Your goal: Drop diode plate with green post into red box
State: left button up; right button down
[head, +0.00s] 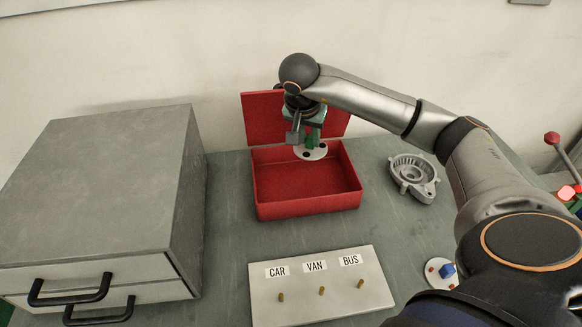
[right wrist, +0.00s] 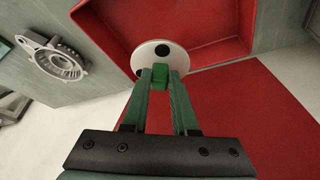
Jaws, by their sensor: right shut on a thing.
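The diode plate (head: 318,153) is a pale round disc with dark round spots. It has a green post (right wrist: 175,78) on it, and the disc shows in the right wrist view (right wrist: 150,52). My right gripper (head: 309,137) is shut on the green post and holds the plate over the back part of the red box. The red box (head: 308,210) stands open on the table, its lid (head: 262,118) raised at the back. Its visible floor is bare. My left gripper is not in view.
A grey drawer cabinet (head: 110,190) stands left of the box. A board (head: 320,290) labelled CAR, VAN, BUS with short pegs lies in front. A metal alternator housing (head: 413,176) lies to the right. Another round plate with a blue post (head: 447,270) lies at front right.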

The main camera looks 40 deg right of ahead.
aim_at(308, 153)
jog(key=shift+s+f+b, duration=0.1)
jog(key=shift+f+b, duration=0.35)
jog(key=shift+f, duration=0.35)
notch_tip(308, 153, down, 4)
jog(key=b, duration=0.3)
jog(key=shift+f, duration=0.15)
jog(key=c, duration=0.6)
grip_release()
